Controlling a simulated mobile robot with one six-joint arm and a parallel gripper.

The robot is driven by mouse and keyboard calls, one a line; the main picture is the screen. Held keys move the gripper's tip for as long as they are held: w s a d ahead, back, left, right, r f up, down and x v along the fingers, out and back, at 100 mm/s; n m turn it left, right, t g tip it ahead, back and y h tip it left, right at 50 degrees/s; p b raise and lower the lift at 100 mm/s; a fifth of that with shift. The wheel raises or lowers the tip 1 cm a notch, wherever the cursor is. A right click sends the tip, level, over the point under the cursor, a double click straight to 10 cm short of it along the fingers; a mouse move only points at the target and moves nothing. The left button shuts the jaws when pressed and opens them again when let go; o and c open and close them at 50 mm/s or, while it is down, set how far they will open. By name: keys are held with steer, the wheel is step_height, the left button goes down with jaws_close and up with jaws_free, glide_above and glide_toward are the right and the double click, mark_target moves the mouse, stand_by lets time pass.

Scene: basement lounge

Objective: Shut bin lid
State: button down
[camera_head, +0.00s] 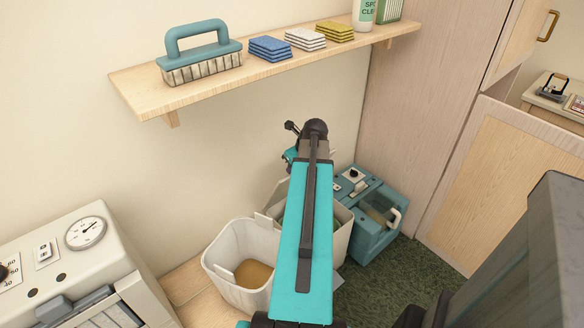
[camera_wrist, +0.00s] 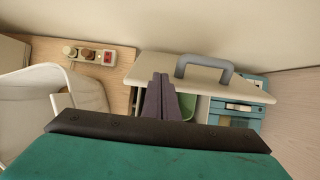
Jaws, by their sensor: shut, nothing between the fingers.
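A pale bin lid (camera_wrist: 225,80) with a grey handle (camera_wrist: 204,66) spans the back of a bin in the wrist view. A green thing (camera_wrist: 187,106) shows inside the bin below it, so the bin is not covered. My gripper (camera_wrist: 160,84) is shut and empty; its fingers overlap the lid's left front part, and I cannot tell whether they touch it. In the head view the bin (camera_head: 338,228) stands behind my arm, which hides most of it and the lid.
An open white bin (camera_head: 236,250) with brownish contents stands left of my arm. A teal machine (camera_head: 372,222) is close on the right. A wooden shelf (camera_head: 140,93) with a brush (camera_head: 203,60) and sponges hangs above. A beige appliance (camera_head: 95,260) stands front left.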

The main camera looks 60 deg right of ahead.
steer(key=shift+s+a+f, duration=0.25)
steer(key=shift+s+f, duration=0.1)
steer(key=shift+f, duration=0.35)
steer(key=shift+s+a+f, duration=0.2)
steer(key=shift+s+f, duration=0.1)
steer(key=shift+f, duration=0.4)
steer(key=shift+s+a+f, duration=0.15)
steer(key=shift+s+f, duration=0.05)
steer(key=shift+s, duration=0.2)
steer(key=shift+s+a+f, duration=0.1)
steer(key=shift+s+f, duration=0.1)
steer(key=shift+s, duration=0.2)
steer(key=shift+r, duration=0.15)
stand_by(0.3)
step_height(320, 180, up, 9)
steer(key=s+p, duration=0.2)
steer(key=p, duration=0.7)
steer(key=shift+a, duration=0.1)
stand_by(1.1)
